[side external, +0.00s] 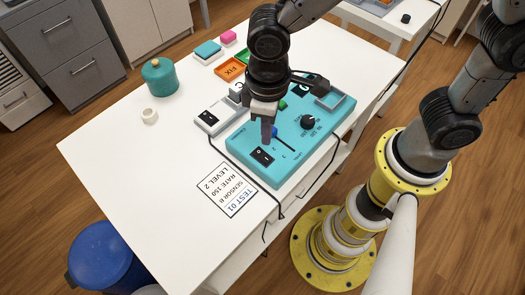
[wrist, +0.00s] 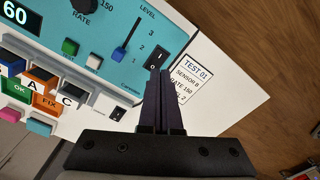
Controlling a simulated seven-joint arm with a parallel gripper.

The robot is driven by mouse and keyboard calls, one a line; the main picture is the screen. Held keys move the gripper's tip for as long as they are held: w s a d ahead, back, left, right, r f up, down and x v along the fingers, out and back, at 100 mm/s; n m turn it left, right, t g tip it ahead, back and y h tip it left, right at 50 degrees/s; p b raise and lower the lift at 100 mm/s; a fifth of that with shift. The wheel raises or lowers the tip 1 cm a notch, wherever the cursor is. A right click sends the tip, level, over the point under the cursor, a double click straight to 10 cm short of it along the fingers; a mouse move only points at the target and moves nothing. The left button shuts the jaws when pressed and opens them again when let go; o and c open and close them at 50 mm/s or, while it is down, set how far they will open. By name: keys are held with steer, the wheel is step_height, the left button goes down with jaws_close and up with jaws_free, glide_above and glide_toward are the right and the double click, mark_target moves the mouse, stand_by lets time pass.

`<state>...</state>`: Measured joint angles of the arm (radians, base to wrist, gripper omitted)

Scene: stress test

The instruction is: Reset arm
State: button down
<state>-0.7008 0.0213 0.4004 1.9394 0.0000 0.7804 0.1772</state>
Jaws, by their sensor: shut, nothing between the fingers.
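My gripper (side external: 267,141) is shut and empty, pointing down over the front part of the turquoise console (side external: 240,143). In the wrist view its fingers (wrist: 160,76) are together, just beside the black rocker switch (wrist: 157,62). I cannot tell whether they touch the console. The switch also shows in the side view (side external: 262,157). The blue level slider knob (wrist: 118,53) sits near one end of its slot. The black rate dial (side external: 308,121) is on the console, and its display (wrist: 15,14) reads 60. A white card (side external: 231,189) reads TEST 01, SENSOR B, RATE 150, LEVEL 2.
A grey box with a switch (side external: 212,116) stands beside the console. Orange (side external: 232,68) and green trays, teal and pink blocks, a teal pot (side external: 159,77) and a white ring (side external: 149,116) are farther back. Cables hang over the table edge. The table's left part is clear.

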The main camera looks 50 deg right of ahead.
steer(key=w+d+r+m+t+y, duration=0.15)
steer(key=d+r+m+t, duration=0.25)
steer(key=d+r, duration=0.85)
steer(key=s+d+r+m+t+h, duration=0.1)
steer(key=s+d+m, duration=0.1)
steer(key=s+d, duration=0.6)
steer(key=shift+s+d+t, duration=0.3)
steer(key=shift+s+d, duration=0.1)
steer(key=shift+s, duration=0.8)
